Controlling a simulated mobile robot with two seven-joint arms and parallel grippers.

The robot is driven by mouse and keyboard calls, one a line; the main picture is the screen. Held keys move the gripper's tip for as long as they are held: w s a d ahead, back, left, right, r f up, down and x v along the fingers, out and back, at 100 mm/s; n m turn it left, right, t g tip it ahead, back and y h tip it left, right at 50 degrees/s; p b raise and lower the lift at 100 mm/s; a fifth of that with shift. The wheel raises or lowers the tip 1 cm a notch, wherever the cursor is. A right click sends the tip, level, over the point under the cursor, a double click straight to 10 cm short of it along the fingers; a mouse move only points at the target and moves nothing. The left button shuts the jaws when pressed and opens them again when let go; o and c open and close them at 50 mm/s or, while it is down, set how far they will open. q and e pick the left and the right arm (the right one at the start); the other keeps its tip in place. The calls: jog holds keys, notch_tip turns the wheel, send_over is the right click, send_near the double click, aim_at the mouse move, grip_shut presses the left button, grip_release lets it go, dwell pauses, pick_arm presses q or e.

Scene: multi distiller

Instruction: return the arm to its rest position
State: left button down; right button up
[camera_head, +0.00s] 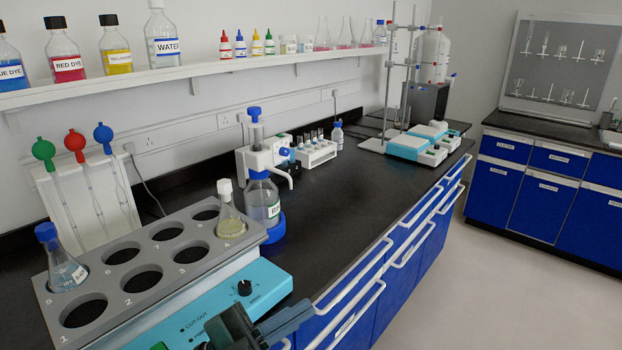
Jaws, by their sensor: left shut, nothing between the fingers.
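My left gripper (284,320) shows as a dark shape at the bottom edge of the head view, in front of the blue base of the water bath (205,305). It is shut with nothing in it. Most of its arm is out of frame. My right gripper is not in view. The water bath has a grey top with several numbered round holes. A flask with a blue cap (62,262) sits in its far left hole. A flask with a white cap and yellowish liquid (230,222) sits in its far right hole.
A bottle dispenser (262,195) stands just behind the bath. A white pipette stand (85,200) is at the left. Hot plates with stands (410,142) are farther along the black bench (345,190). The bench middle is clear. Open floor (480,290) lies to the right.

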pick_arm(q)
jog(key=a+f+n+t+y+p, duration=0.1)
jog(key=a+f+n+t+y, duration=0.65)
jog(key=f+n+y, duration=0.75)
jog(key=s+a+f+n+g+y, duration=0.2)
jog(key=s+a+f+n+g, duration=0.2)
jog(key=s+f, duration=0.5)
jog(key=shift+s+a+f+g+p, duration=0.2)
jog(key=shift+f+g+p, duration=0.15)
jog(key=shift+f+g, duration=0.55)
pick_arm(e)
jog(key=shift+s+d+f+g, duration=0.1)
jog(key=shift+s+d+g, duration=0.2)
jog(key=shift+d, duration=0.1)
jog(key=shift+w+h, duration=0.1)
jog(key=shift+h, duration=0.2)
